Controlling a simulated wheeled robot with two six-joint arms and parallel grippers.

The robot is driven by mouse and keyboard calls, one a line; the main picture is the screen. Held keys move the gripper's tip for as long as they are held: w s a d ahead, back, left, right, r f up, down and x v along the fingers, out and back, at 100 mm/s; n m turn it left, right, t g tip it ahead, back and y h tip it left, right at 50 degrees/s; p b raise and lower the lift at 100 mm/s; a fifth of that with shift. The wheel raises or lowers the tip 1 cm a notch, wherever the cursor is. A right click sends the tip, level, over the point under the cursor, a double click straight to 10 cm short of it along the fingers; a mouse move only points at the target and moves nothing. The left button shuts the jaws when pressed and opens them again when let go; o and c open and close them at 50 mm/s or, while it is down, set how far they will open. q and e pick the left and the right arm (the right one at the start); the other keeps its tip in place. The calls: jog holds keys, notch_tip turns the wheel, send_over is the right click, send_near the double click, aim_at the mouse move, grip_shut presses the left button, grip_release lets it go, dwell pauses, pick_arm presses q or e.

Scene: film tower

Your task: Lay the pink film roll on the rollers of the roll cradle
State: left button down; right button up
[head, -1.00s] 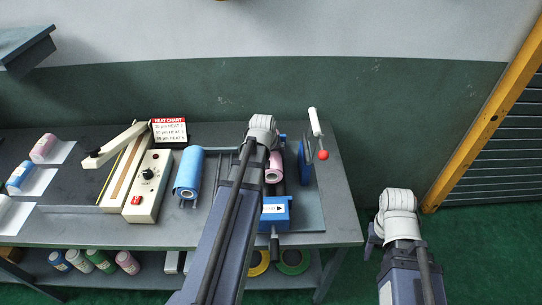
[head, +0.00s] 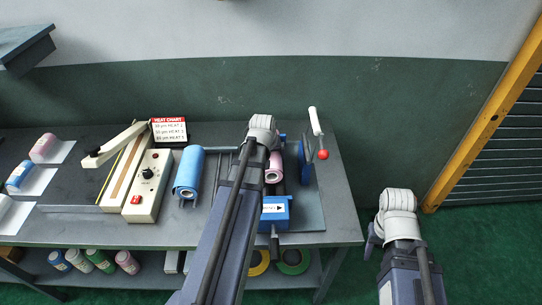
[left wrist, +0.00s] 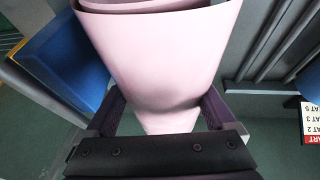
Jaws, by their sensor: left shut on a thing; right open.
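The pink film roll (head: 273,168) shows beside my left forearm in the head view, between the blue ends of a frame with a dark roller, which looks like the roll cradle (head: 275,210). In the left wrist view the pink roll (left wrist: 160,70) fills the space between the fingers of my left gripper (left wrist: 160,125), which is shut on it. A blue block (left wrist: 65,60) is close at its left. I cannot tell whether the roll touches the rollers. The arm hides the left gripper in the head view. My right gripper (head: 374,238) is open and empty, off the bench's right end.
A blue roll (head: 188,172) lies on a rack with bare rods left of my arm. A heat sealer (head: 150,185) and small rolls are further left. A lever with a red knob (head: 323,155) stands right of the cradle. The bench's right end (head: 340,210) is clear.

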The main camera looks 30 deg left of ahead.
pick_arm(q)
jog(key=shift+f+b, duration=0.45)
jog(key=shift+f, duration=0.05)
grip_release()
jog(key=p+v, duration=0.7)
jog(key=v, duration=0.1)
jog(key=shift+f, duration=0.15)
dwell(0.6)
